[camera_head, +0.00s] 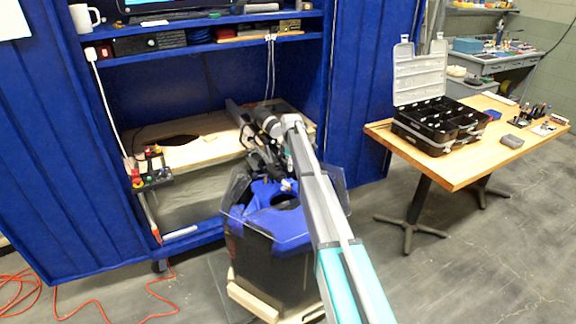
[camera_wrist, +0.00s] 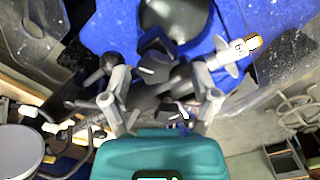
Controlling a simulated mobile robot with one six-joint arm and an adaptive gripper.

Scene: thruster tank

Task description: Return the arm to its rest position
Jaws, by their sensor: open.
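My gripper (camera_wrist: 160,100) is open in the wrist view, with its grey fingers spread apart above dark parts and a blue surface. I cannot tell whether it touches the parts below. In the head view my arm reaches from the lower right to above the tank (camera_head: 262,255), and my gripper (camera_head: 268,160) is small and partly hidden among dark parts. The tank has a dark body and a blue top (camera_head: 262,215) with a round opening. The blue top (camera_wrist: 110,25) also shows in the wrist view, beside a grey fitting with a white and orange end (camera_wrist: 245,47).
A blue-framed workbench (camera_head: 190,150) stands behind the tank, with a small box of colored buttons (camera_head: 152,178) at its left. A wooden table (camera_head: 470,172) at right carries an open black organizer case (camera_head: 440,128). An orange cable (camera_head: 90,305) lies on the floor at left. Floor at lower right is clear.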

